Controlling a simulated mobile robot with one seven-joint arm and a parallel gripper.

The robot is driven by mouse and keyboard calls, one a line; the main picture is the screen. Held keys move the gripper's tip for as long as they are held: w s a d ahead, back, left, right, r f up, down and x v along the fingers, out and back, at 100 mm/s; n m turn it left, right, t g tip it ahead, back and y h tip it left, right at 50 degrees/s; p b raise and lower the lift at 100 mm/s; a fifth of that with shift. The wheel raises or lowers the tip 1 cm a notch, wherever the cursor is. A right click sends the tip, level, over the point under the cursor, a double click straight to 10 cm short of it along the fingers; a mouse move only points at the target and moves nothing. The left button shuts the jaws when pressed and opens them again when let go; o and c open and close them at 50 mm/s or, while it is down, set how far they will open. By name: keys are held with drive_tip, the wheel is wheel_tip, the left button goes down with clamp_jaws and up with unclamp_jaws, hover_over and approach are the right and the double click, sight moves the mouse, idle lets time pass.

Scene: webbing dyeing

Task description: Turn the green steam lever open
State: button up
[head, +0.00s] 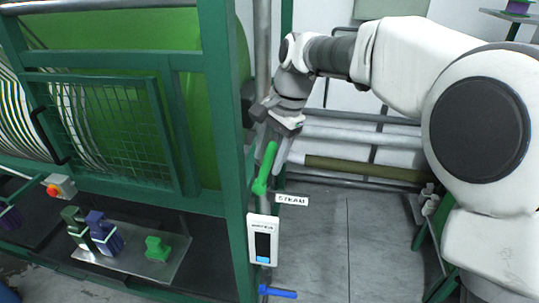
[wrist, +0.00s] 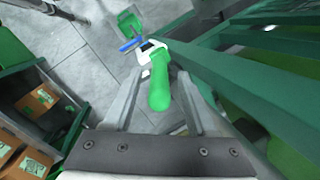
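The green steam lever (head: 265,168) stands tilted up from its pivot beside the machine's corner post, just left of the white STEAM label (head: 292,200). My gripper (head: 277,150) is at the lever's upper end, pointing down. In the wrist view the rounded green lever handle (wrist: 159,95) lies between the two fingers of my gripper (wrist: 160,80). The fingers are apart, with a visible gap to the handle on the left and a narrower one on the right. I cannot tell whether the right finger touches it.
Pipes (head: 360,135) run behind my gripper. The floor (head: 335,245) right of the post is clear.

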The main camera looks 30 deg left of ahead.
drive_tip(key=v, duration=1.7)
drive_tip(key=shift+r, duration=0.2)
drive_tip(key=shift+d, duration=0.15)
drive_tip(key=shift+c, duration=0.2)
drive_tip(key=shift+f, duration=0.1)
drive_tip(key=shift+c, duration=1.1)
drive_tip(key=d+f+m+y+b, duration=0.1)
drive_tip(key=f+b, duration=0.1)
drive_tip(key=d+f+m+g+b, duration=0.1)
drive_tip(key=d+f+m, duration=0.1)
drive_tip(key=d+f+m+g+y+b, duration=0.1)
drive_tip(key=d+f+b, duration=0.1)
drive_tip(key=f, duration=0.1)
drive_tip(key=shift+s+y+b, duration=0.15)
drive_tip(key=shift+y+b, duration=0.15)
clamp_jaws()
drive_tip(key=d+f+m+y+b, duration=0.5)
drive_tip(key=d+m+y+b, duration=0.15)
drive_tip(key=m, duration=0.25)
drive_tip(key=a+f+t+p, duration=0.1)
drive_tip(key=a+f, duration=0.3)
drive_tip(key=a, duration=0.7)
drive_tip(key=shift+s+a+f+m, duration=0.2)
drive_tip(key=shift+s+f+m, duration=0.05)
drive_tip(key=shift+m, duration=0.15)
